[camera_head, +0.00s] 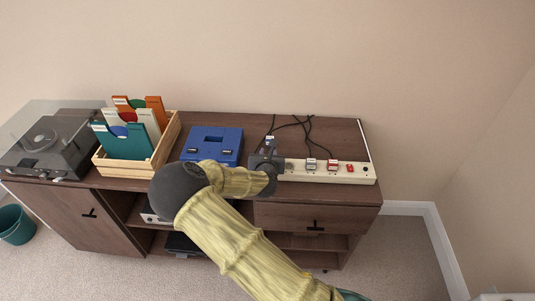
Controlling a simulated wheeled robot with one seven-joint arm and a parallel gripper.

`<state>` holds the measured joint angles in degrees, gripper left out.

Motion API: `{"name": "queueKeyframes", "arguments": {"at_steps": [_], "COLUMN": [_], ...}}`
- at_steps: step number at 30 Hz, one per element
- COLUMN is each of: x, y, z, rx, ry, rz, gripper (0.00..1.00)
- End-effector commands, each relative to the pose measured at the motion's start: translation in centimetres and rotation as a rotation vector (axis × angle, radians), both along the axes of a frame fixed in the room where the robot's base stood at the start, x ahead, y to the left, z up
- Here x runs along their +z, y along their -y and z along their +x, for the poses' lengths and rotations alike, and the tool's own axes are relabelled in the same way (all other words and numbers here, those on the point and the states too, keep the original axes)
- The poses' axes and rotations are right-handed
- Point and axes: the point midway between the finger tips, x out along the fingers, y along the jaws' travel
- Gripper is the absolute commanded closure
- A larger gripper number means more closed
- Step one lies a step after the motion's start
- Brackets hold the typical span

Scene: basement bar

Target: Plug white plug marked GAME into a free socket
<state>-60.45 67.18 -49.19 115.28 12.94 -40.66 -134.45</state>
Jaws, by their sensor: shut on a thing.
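My gripper (269,151) is at the left end of the cream power strip (300,172), on the dark wooden cabinet. It is shut on a small white plug (270,138), of which only a bit shows between the dark fingers. Its marking is too small to read. A black cord runs up from it toward the wall. A red switch (350,168) is near the strip's right end. My gripper and arm hide the strip's left end, and I cannot tell whether the held plug touches it.
A blue box (213,145) stands just left of my gripper. Left of it are a wooden crate (130,172) of record sleeves and a turntable (45,145). Loose black cords (297,122) lie behind the strip. The cabinet top (345,137) behind the strip's right part is clear.

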Motion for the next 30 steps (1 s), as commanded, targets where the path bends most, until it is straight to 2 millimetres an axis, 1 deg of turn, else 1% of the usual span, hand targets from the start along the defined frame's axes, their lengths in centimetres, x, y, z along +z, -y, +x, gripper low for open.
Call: {"name": "queueKeyframes", "arguments": {"at_steps": [1,4,5,13,17,20,23,30], "x": [0.0,0.0,0.0,0.0,0.2,0.6,1.1,2.9], "y": [0.0,0.0,0.0,0.0,0.0,-0.1,-0.2,-0.3], "z": [0.0,0.0,0.0,0.0,-0.5,-1.4,-2.8,-7.0], "rx": [0.0,0.0,0.0,0.0,0.0,0.002,0.001,0.002], "ry": [0.0,0.0,0.0,0.0,0.0,0.0,-0.001,0.0], "rz": [0.0,0.0,0.0,0.0,-0.001,-0.001,-0.001,0.0], "gripper": [0.71,0.52,0.48,0.48,0.48,0.48,0.48,0.48]}}
